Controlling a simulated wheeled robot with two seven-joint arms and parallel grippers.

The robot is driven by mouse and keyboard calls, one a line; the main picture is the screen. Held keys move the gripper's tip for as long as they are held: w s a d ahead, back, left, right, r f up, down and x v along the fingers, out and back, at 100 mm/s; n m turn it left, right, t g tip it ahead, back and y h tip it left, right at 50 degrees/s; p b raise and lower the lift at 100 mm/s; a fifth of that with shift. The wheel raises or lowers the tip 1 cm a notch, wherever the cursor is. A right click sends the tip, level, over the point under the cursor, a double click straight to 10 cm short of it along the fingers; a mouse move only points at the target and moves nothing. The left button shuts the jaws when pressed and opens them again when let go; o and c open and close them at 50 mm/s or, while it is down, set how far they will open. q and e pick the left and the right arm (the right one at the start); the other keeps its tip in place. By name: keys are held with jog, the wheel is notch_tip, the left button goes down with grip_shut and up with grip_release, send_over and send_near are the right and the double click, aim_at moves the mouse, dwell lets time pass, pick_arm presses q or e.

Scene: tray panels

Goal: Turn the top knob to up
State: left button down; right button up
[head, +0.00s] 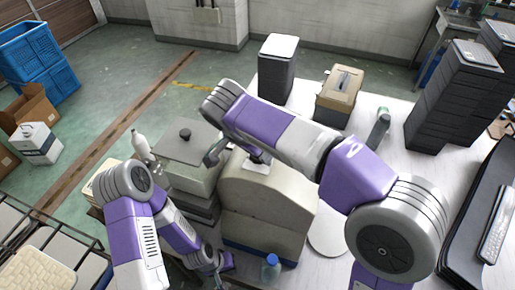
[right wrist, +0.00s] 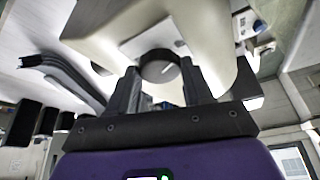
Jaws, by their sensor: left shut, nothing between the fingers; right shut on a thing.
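In the head view my right arm crosses above the beige curved housing (head: 262,200) and hides the knob. My left gripper (head: 217,264) is shut and empty, low at the front left of the housing. Which knob is the top one cannot be told.
A grey box with a black-knobbed lid (head: 183,148) stands left of the housing, near a white bottle (head: 140,144). A blue-capped bottle (head: 271,268) stands in front. Dark stacked trays (head: 455,100) stand right. The white table (head: 392,150) has free room at right.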

pick_arm(q)
jog(key=shift+r+p, duration=0.75)
jog(key=shift+r, duration=0.1)
pick_arm(e)
jog(key=shift+w+a+m+g+h, duration=0.1)
jog(key=shift+m+g+h, duration=0.25)
jog(key=shift+m, duration=0.75)
jog(key=shift+w+m+g+h, duration=0.1)
jog(key=shift+m+g+h, duration=0.2)
jog(key=shift+m, duration=0.8)
jog(key=o, duration=1)
pick_arm(q)
jog(key=shift+r+p, duration=0.6)
jog(key=shift+r, duration=0.05)
pick_arm(e)
jog(key=v, duration=0.7)
jog(key=shift+a+r, duration=0.1)
jog(key=shift+r, duration=0.15)
